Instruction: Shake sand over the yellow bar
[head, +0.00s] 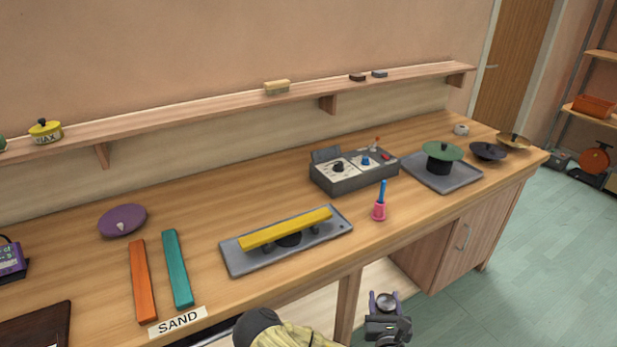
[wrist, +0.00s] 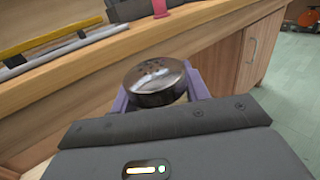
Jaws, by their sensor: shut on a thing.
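The yellow bar (head: 287,228) lies across dark supports on a grey tray (head: 240,265) on the workbench. It also shows at the upper left of the wrist view (wrist: 50,37). My gripper (head: 385,303) is in front of the bench edge, to the right of and below the bar. In the wrist view its purple fingers are shut on a metal shaker (wrist: 155,82) with a perforated round top. The shaker is held clear of the bench, and its lower part is hidden by my gripper. A "SAND" label (head: 180,321) is at the bench's front edge.
An orange bar (head: 143,281) and a teal bar (head: 177,268) lie left of the tray. A pink-and-blue handled item (head: 380,203) stands to its right, before a grey control box (head: 353,172). A green disc (head: 442,151) sits on another tray further right.

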